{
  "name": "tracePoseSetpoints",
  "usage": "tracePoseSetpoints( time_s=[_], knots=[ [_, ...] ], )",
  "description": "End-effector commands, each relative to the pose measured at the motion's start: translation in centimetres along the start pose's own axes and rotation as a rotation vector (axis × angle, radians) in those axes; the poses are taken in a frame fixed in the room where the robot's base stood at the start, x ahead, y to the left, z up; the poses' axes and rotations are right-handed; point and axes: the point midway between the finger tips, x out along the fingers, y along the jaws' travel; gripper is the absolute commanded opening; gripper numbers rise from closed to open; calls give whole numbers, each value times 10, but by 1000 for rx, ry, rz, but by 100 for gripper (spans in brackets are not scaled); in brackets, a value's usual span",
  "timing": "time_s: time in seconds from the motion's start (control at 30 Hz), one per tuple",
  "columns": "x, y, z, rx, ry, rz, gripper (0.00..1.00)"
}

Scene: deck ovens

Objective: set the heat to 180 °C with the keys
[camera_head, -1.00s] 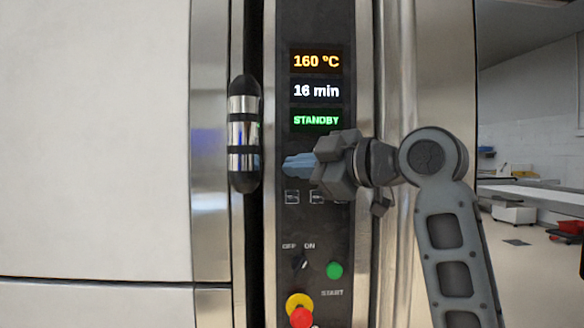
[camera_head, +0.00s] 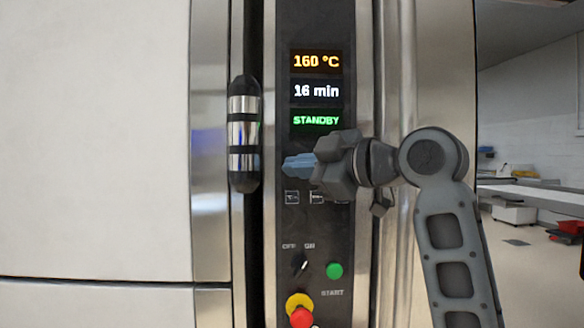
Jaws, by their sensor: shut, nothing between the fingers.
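The heat display (camera_head: 316,62) at the top of the dark control panel (camera_head: 290,225) reads 160 °C in orange. Below it the time display (camera_head: 316,91) reads 16 min and the status display (camera_head: 316,121) reads STANDBY in green. A row of small keys with pale icons (camera_head: 292,197) sits under the displays, its right part covered by my gripper. My gripper (camera_head: 287,166) is shut and empty, its blue fingertips pointing left just above the leftmost visible key. I cannot tell whether the fingertips touch the panel.
An OFF/ON switch (camera_head: 301,262), a green START button (camera_head: 334,270) and a red button on a yellow base (camera_head: 301,316) are lower on the panel. A vertical door handle (camera_head: 243,134) stands just left of it. Open room with shelves lies at the far right.

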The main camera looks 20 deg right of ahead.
Motion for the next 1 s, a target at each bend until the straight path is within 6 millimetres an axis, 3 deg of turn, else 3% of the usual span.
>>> tracePoseSetpoints(
  time_s=[1.0],
  knots=[
    [6,4,4,0,0,0,0]
  ],
)
